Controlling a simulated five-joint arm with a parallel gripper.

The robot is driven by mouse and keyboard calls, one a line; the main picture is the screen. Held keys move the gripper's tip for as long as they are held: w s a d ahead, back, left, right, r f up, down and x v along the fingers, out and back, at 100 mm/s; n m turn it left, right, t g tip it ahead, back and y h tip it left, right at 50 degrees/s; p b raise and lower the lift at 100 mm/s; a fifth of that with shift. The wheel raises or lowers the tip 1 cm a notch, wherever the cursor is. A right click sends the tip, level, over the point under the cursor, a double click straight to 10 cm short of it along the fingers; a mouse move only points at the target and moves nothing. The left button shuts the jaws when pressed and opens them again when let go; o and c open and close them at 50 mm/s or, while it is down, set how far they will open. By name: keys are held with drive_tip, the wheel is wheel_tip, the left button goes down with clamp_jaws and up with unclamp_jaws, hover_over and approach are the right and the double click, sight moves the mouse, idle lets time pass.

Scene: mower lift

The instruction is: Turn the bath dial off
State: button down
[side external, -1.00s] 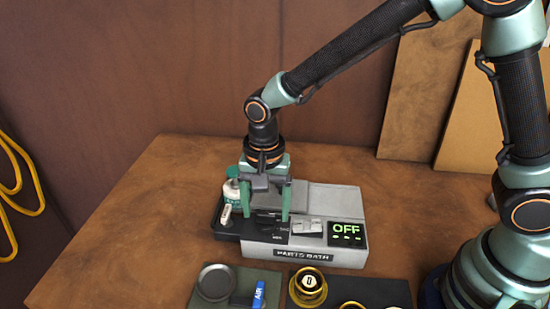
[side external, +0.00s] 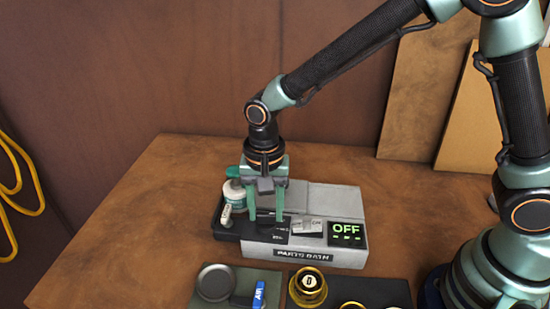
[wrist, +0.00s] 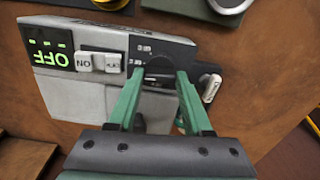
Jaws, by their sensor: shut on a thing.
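The parts bath (side external: 345,258) is a grey box with a black control panel, and its display (side external: 346,233) reads OFF in green. The bath dial (wrist: 159,70) is a dark round knob on the black panel, seen in the wrist view. My gripper (side external: 265,219) points straight down over the panel, and in the wrist view its green fingers (wrist: 160,76) are shut on the dial from both sides. The dial's pointer and exact angle are hard to make out. In the side view the fingers mostly hide the dial.
A small pale lever (side external: 226,215) sits on the panel's left end. A rocker switch (side external: 308,227) lies right of the dial. Front mats hold a round dish (side external: 216,282), a blue AIR handle (side external: 259,295) and brass fittings (side external: 309,287).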

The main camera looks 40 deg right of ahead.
drive_tip(key=n, duration=0.8)
drive_tip(key=shift+n, duration=0.3)
drive_tip(key=n, duration=0.4)
drive_tip(key=shift+n, duration=2.1)
drive_tip(key=shift+c, duration=1.6)
unclamp_jaws()
